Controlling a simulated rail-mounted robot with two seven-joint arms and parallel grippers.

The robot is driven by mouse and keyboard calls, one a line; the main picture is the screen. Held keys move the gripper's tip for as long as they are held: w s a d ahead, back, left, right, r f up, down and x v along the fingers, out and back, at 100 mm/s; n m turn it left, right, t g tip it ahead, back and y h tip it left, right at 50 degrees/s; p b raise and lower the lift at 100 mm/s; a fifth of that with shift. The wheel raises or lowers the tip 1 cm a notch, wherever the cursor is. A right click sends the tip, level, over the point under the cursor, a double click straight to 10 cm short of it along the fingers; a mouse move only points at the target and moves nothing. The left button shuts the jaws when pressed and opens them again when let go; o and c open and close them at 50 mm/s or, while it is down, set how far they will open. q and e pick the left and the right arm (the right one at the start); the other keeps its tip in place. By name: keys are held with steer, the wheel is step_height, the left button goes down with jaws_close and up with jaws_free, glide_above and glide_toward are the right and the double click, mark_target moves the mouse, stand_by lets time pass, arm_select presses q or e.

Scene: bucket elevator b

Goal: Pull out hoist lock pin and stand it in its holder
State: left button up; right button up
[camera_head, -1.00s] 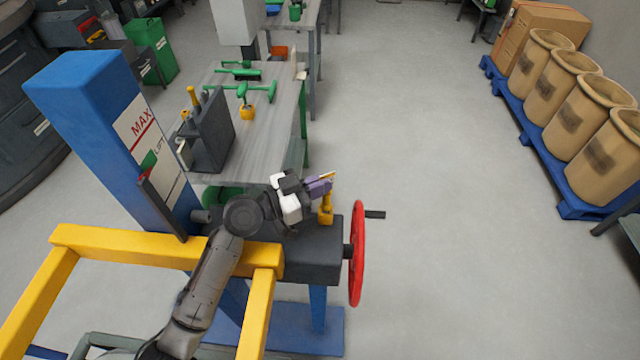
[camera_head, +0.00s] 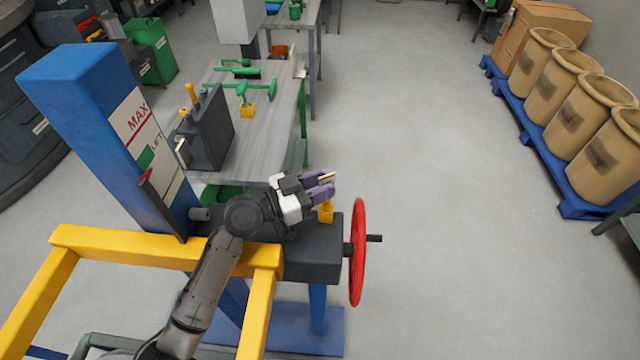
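A yellow base (camera_head: 326,213) sits below the fingers on the housing; the pin's shaft is mostly hidden. On the bench, a dark grey upright block (camera_head: 207,135) has a yellow peg (camera_head: 192,95) at its top; it may be the holder. My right gripper is not in view.
A red handwheel (camera_head: 358,252) stands right of the housing. A blue post (camera_head: 100,120) and yellow rail (camera_head: 150,248) flank my arm. Green T-handled tools (camera_head: 260,90) and a yellow block (camera_head: 247,110) are on the bench (camera_head: 265,150). Open floor lies to the right.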

arm_select(q)
steer(key=s+d+r+p, duration=0.1)
steer(key=s+d+r, duration=0.4)
steer(key=d+r, duration=0.5)
steer(key=shift+s+r, duration=0.4)
steer(key=shift+r, duration=0.1)
steer(key=shift+d, duration=0.1)
